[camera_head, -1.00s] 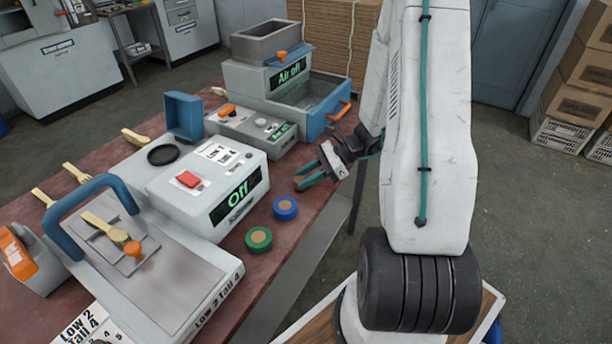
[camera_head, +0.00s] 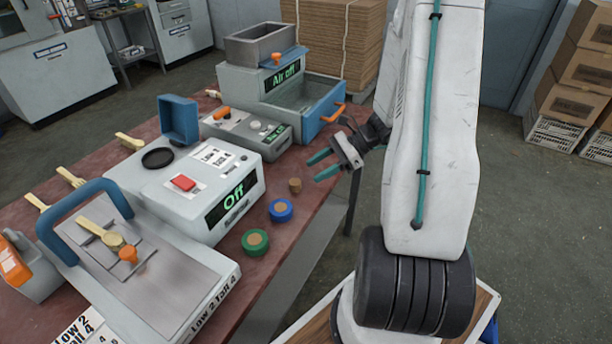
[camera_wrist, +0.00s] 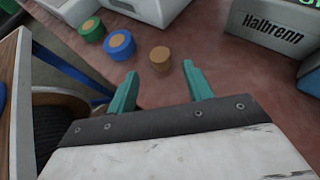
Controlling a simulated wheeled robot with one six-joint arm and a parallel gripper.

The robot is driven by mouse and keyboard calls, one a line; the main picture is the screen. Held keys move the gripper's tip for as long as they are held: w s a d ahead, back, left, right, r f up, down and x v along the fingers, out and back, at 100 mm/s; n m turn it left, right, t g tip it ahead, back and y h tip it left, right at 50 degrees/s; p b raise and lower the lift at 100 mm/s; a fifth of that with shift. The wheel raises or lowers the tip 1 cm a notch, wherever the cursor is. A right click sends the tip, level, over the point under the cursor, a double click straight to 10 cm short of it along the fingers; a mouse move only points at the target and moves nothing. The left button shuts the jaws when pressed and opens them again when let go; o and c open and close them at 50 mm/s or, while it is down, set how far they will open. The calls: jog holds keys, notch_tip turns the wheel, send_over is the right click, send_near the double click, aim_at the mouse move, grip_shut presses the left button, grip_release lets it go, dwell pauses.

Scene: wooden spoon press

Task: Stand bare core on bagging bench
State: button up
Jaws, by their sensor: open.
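The bare core, a small brown cylinder (camera_head: 295,185), stands upright on the red-brown bench top (camera_head: 290,232) near its right edge. It also shows in the wrist view (camera_wrist: 160,58), beyond the fingertips and roughly between them. My gripper (camera_head: 317,164) is open and empty, its teal fingers just above and right of the core in the head view. The open fingers show in the wrist view (camera_wrist: 160,80), apart from the core.
A blue-rimmed roll (camera_head: 281,210) and a green-rimmed roll (camera_head: 255,242) stand beside the core. A grey machine reading "Off" (camera_head: 238,190) is to their left. The "Air off" unit (camera_head: 285,75) with its open blue drawer (camera_head: 318,115) stands behind.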

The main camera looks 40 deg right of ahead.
jog(key=v, duration=0.6)
jog(key=s+a+r+n+g+h, duration=0.35)
jog(key=a+r+n+g, duration=0.25)
jog(key=a+r+n, duration=0.65)
jog(key=s+a+r+n+t+h, duration=0.2)
jog(key=s+a+r+n+h, duration=0.5)
jog(key=s+a+n, duration=0.3)
jog(key=shift+s+a+r, duration=0.6)
jog(key=shift+s+a, duration=0.3)
jog(key=shift+s, duration=0.3)
